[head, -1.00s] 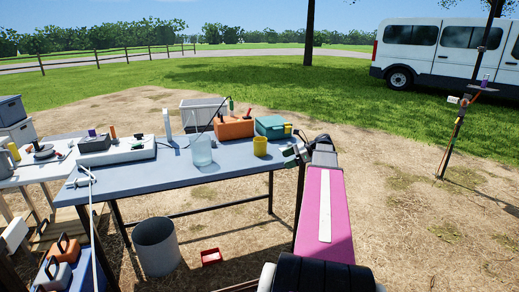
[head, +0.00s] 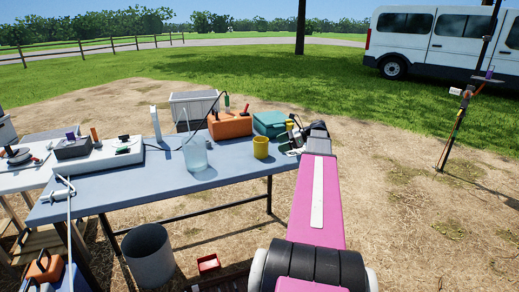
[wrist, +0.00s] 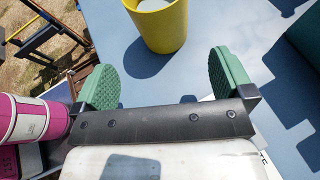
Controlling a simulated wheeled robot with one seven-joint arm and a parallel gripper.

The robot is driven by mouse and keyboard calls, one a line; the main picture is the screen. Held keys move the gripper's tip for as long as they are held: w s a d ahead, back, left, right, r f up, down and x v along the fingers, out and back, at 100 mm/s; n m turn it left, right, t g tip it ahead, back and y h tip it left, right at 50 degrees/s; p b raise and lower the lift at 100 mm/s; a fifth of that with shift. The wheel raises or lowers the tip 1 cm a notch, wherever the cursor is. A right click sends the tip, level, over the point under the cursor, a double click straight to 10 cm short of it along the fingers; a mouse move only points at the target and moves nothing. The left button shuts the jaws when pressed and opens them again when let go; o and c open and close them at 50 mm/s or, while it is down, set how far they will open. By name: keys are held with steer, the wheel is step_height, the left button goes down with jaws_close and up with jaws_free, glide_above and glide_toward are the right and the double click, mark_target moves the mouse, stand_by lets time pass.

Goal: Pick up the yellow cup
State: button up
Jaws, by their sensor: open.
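The yellow cup (head: 261,147) stands upright near the right end of the blue-grey table (head: 130,190). In the wrist view the yellow cup (wrist: 165,28) is just beyond the fingertips, roughly midway between them, its top cut by the upper edge; its inside looks whitish. My gripper (wrist: 165,78) is open and empty, its two green finger pads spread wide and apart from the cup. In the head view my gripper (head: 292,140) is small, just right of the cup at the table's right end.
A clear beaker (head: 195,153) stands left of the cup. An orange case (head: 230,125) and a teal case (head: 269,123) sit behind it. A white instrument box (head: 100,158) lies farther left. A grey bin (head: 149,256) and a red tray (head: 208,263) are on the ground.

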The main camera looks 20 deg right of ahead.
mark_target(263, 149)
steer(key=x, duration=0.9)
steer(key=shift+w+a, duration=0.2)
steer(key=c, duration=1.1)
